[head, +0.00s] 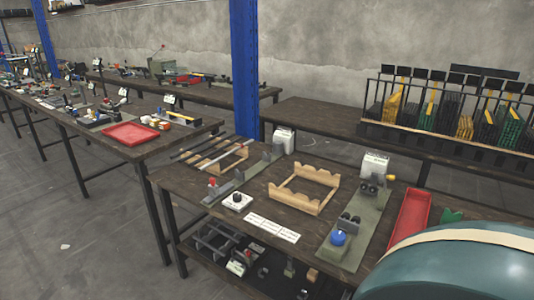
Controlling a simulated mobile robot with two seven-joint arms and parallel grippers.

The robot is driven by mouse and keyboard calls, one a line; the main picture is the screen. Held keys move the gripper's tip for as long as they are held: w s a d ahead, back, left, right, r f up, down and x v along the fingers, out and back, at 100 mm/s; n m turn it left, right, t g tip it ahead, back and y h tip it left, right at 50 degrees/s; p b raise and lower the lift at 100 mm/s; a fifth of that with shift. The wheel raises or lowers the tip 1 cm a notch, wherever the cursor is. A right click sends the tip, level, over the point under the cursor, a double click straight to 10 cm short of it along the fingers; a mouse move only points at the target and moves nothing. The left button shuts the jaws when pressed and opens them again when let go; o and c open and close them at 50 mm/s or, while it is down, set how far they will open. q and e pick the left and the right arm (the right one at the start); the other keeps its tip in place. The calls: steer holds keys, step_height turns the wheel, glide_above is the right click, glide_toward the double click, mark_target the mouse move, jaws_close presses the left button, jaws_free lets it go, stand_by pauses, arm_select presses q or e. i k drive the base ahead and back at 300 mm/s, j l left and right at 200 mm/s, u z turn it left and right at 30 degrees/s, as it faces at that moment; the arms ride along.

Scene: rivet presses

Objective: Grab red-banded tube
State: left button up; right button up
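An empty notched wooden cradle (318,209) stands on the middle of the same bench. Neither of my grippers is in view.
The near workbench (180,181) carries two grey-green press fixtures, one with a blue knob (338,238), and a red tray (409,222). A blue post (245,70) stands behind. A large teal rounded form (460,270) blocks the bottom right.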

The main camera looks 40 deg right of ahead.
mark_target(206, 166)
steer(key=i+z, duration=0.2)
steer(key=z, duration=0.25)
steer(key=i+j+z, duration=0.1)
steer(key=i+z, duration=0.15)
steer(key=z, duration=0.2)
steer(key=i+j+z, duration=0.1)
steer(key=z, duration=0.35)
steer(key=i+j+z, duration=0.1)
steer(key=i+j, duration=0.3)
steer(key=i, duration=0.2)
steer(key=i+j+z, duration=0.1)
steer(key=i+j, duration=0.35)
steer(key=i, duration=0.2)
